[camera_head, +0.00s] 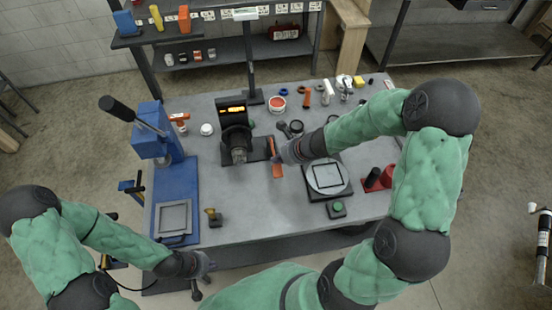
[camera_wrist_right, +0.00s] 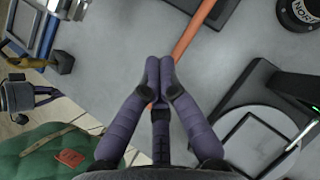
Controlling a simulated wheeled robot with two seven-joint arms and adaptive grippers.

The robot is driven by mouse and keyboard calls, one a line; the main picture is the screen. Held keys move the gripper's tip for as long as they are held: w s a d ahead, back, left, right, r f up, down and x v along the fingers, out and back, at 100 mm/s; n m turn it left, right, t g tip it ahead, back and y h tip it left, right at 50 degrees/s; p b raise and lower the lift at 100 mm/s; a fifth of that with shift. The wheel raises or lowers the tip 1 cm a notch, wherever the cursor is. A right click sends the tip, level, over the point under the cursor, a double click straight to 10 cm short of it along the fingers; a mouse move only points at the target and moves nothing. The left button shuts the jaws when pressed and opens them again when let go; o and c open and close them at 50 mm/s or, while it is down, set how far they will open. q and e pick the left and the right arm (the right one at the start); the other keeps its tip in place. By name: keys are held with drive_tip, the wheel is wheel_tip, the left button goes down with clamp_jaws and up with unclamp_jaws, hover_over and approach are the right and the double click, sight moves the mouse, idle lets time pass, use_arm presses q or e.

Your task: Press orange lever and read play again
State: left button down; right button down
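The orange lever (camera_head: 277,170) sticks out toward the table's front, beside a black device with a lit orange display (camera_head: 233,110). The digits are too small to read. My right gripper (camera_head: 285,152) is at the lever's far part. In the right wrist view its fingertips (camera_wrist_right: 159,75) are together over the orange lever (camera_wrist_right: 192,35), which runs out beyond them; I cannot tell whether they touch it. My left gripper (camera_head: 207,264) is low, in front of the table's front edge, away from the lever; its fingers are too small to judge.
A blue press (camera_head: 153,140) with a black-handled arm stands on the table's left. A round plate on a dark base (camera_head: 327,176) lies right of the lever, with a green button (camera_head: 337,207) in front. Small parts crowd the back edge. The front middle of the table is clear.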

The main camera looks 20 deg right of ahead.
drive_tip(key=shift+s+f+b, duration=0.15)
drive_tip(key=shift+f+b, duration=0.25)
drive_tip(key=shift+f, duration=0.05)
idle(0.4)
drive_tip(key=shift+r, duration=0.15)
idle(0.4)
drive_tip(key=shift+w+r+p, duration=0.25)
drive_tip(key=shift+r+p, duration=0.75)
drive_tip(key=shift+p, duration=0.1)
drive_tip(key=shift+w+r+p, duration=0.25)
drive_tip(key=shift+r+p, duration=0.75)
drive_tip(key=shift+p, duration=0.1)
drive_tip(key=shift+d+r, duration=0.1)
drive_tip(key=r+p, duration=0.2)
drive_tip(key=w+r+p, duration=0.1)
drive_tip(key=r+p, duration=0.1)
drive_tip(key=p, duration=0.1)
drive_tip(key=shift+d+r, duration=0.1)
drive_tip(key=shift+r, duration=0.25)
